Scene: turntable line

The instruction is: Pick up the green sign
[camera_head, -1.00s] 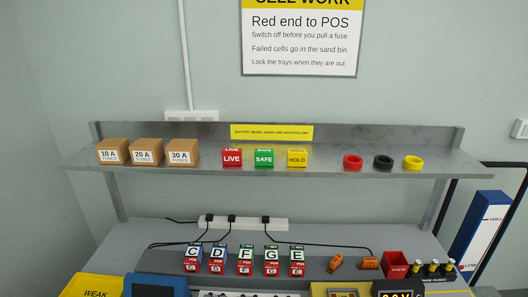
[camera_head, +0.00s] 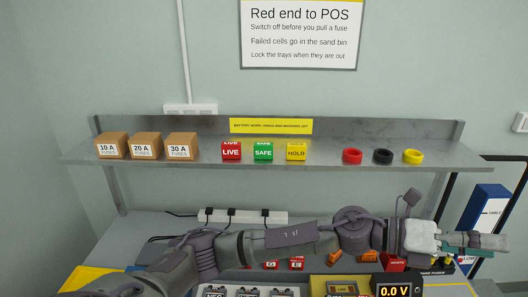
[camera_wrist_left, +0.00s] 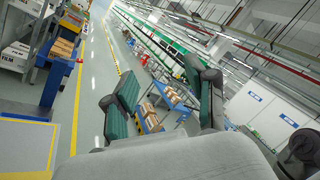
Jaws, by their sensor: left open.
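The green sign (camera_head: 263,151) is a small block marked SAFE. It stands on the shelf between the red LIVE sign (camera_head: 231,151) and the yellow HOLD sign (camera_head: 296,151). My left arm reaches across the bench below the shelf. My left gripper (camera_head: 488,243) is at the far right in the head view, low and well away from the green sign. In the left wrist view its two fingers (camera_wrist_left: 160,78) are spread apart with nothing between them. The sign does not show in that view. My right gripper is not in view.
The grey shelf (camera_head: 335,157) carries fuse boxes (camera_head: 145,146) at left and red, black and yellow rings (camera_head: 383,156) at right. My arm hides much of the bench.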

